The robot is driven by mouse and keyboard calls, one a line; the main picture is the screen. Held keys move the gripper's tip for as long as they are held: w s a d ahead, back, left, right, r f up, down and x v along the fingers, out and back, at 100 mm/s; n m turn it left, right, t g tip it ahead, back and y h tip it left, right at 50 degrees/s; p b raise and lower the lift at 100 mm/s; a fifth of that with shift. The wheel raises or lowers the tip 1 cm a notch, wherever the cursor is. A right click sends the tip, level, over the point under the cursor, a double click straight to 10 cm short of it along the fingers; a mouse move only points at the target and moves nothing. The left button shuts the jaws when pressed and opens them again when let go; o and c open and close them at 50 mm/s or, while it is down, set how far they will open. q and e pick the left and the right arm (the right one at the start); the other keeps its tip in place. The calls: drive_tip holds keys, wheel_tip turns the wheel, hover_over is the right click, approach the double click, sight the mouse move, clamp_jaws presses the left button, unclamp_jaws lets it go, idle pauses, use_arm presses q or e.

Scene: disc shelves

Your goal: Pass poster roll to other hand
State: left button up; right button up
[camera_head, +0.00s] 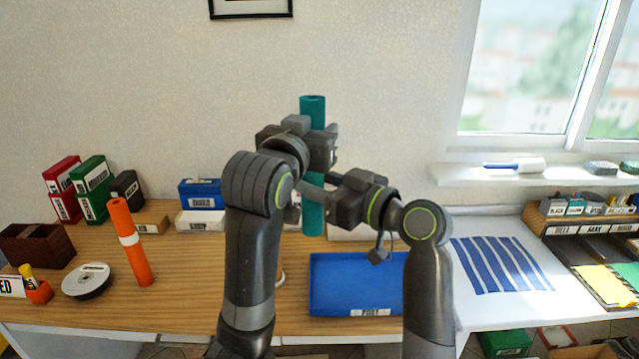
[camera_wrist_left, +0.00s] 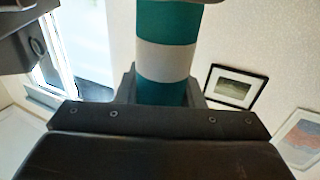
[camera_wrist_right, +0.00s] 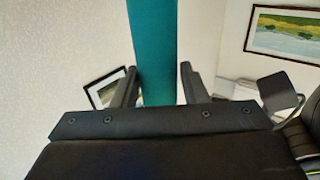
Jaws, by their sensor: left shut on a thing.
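The teal poster roll (camera_head: 312,108) stands upright in the air above the back of the table. My left gripper (camera_head: 322,148) is shut on its upper part. The left wrist view shows the teal roll (camera_wrist_left: 168,22) with a white band, between the jaws. My right gripper (camera_head: 312,190) is lower on the same roll, coming from the right. In the right wrist view the roll (camera_wrist_right: 153,50) passes between its open fingers, with a small gap on the right side. My arms hide part of the roll's middle in the head view.
A blue tray (camera_head: 340,285) lies below the grippers. Box files (camera_head: 92,175) stand at back left. The wall is close behind.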

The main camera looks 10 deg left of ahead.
drive_tip(key=c, duration=0.5)
use_arm(q)
drive_tip(key=o, duration=1.3)
